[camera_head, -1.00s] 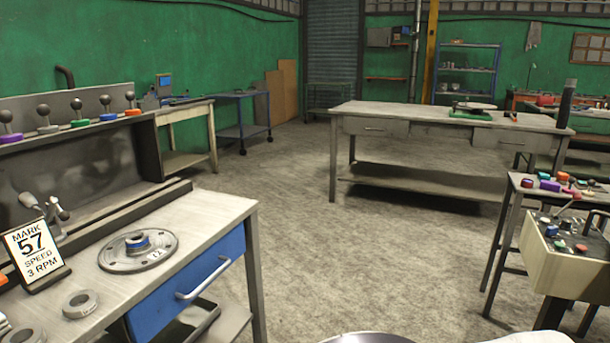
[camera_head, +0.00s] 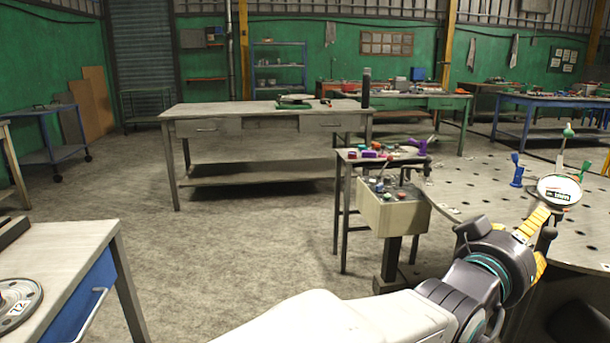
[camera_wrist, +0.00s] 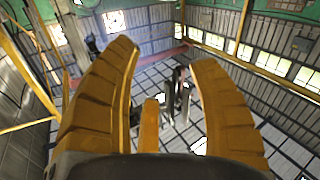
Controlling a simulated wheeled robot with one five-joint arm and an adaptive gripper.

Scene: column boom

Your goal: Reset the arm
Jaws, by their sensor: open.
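My arm reaches in from the bottom of the head view toward the right. My gripper (camera_head: 537,240) has yellow fingers and is over the near edge of a perforated metal table (camera_head: 475,195).
A control box (camera_head: 393,215) on a post stands left of my gripper. A round white gauge (camera_head: 559,190) and blue clamps (camera_head: 516,170) are on the perforated table. A workbench with a blue drawer (camera_head: 85,300) is at lower left. The floor (camera_head: 250,240) between is clear.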

